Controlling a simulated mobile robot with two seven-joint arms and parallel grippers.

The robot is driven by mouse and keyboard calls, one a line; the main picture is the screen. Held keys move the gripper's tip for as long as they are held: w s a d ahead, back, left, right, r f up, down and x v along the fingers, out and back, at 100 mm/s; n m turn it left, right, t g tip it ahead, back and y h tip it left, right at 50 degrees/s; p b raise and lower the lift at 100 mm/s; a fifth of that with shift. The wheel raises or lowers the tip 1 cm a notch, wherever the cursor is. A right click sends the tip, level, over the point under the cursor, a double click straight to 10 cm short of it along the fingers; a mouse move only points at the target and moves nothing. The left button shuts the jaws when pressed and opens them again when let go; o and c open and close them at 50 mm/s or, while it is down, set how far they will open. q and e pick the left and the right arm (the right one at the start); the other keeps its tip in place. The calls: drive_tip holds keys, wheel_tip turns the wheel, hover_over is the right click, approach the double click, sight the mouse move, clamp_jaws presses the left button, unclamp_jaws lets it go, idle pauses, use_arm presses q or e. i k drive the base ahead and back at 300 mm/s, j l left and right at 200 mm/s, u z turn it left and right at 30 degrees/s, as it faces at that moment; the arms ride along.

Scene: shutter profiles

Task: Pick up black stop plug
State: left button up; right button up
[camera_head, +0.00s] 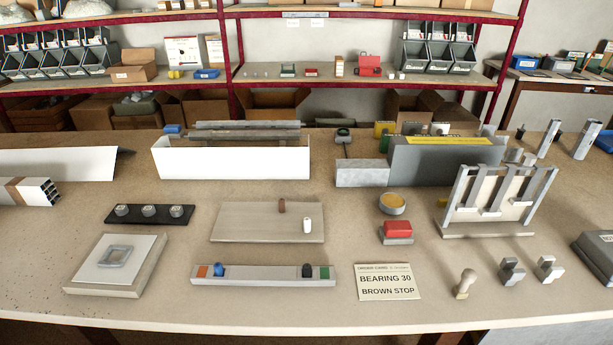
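A small black rounded piece (307,270), which looks like the black stop plug, sits on the right part of a long light-grey tray (262,275) near the table's front edge. A green block (324,273) is just to its right. A blue rounded piece (219,270) and an orange block (203,271) are at the tray's left end. A brown plug (281,206) and a white plug (307,226) are on a beige board (240,222) behind the tray. Neither of my grippers shows in the head view.
A card (388,282) reading "BEARING 30 BROWN STOP" lies right of the tray. A wooden-handled stamp (465,284) stands farther right. A framed plate (115,262) is at left. A red-topped pad (397,231) and a slotted rack (497,200) stand at right.

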sight(306, 267)
drive_tip(key=k, duration=0.55)
drive_tip(key=i+u, duration=0.2)
drive_tip(key=i, duration=0.35)
drive_tip(key=i+l+u, duration=0.15)
drive_tip(key=i, duration=0.35)
drive_tip(key=i+l+u, duration=0.2)
drive_tip(key=i, duration=0.3)
